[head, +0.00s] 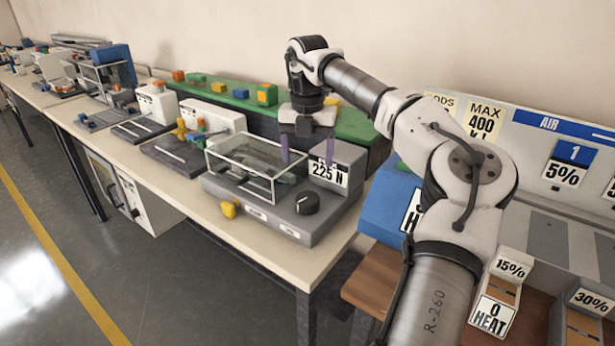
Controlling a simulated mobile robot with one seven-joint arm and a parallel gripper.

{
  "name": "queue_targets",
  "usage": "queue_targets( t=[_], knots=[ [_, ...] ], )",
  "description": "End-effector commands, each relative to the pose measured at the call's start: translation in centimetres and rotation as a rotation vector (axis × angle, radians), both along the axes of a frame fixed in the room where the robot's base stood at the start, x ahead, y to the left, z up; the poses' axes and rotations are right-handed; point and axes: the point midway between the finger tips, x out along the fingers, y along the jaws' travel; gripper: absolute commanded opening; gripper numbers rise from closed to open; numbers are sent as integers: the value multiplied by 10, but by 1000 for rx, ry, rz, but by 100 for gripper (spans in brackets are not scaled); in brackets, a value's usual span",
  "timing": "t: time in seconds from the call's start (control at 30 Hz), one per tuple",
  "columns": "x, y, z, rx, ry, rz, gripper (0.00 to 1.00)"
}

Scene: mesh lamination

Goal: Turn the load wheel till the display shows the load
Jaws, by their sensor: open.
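The display (328,174) on the grey test machine (262,221) reads "225 N". A round black dial (307,203) sits on the machine's top, in front of the display; it appears to be the load wheel. A yellow knob (229,208) sticks out of the machine's front face. My gripper (308,155) points down above the back of the machine, beside the display block and behind the dial. Its two purple fingers are apart with nothing seen between them. It does not touch the dial.
A clear box (254,167) covers the machine's left part. Other instruments stand along the bench (180,190) to the left. A green shelf (235,99) with coloured blocks runs behind. A blue unit (390,205) and heat boxes (492,310) stand at right.

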Motion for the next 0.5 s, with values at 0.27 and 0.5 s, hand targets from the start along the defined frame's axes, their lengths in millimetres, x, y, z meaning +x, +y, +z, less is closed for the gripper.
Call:
queue_targets(
  t=[0.27,0.5],
  knots=[
    [0,0,26,0,1,0,75],
    [0,0,27,0,1,0,75]
  ],
)
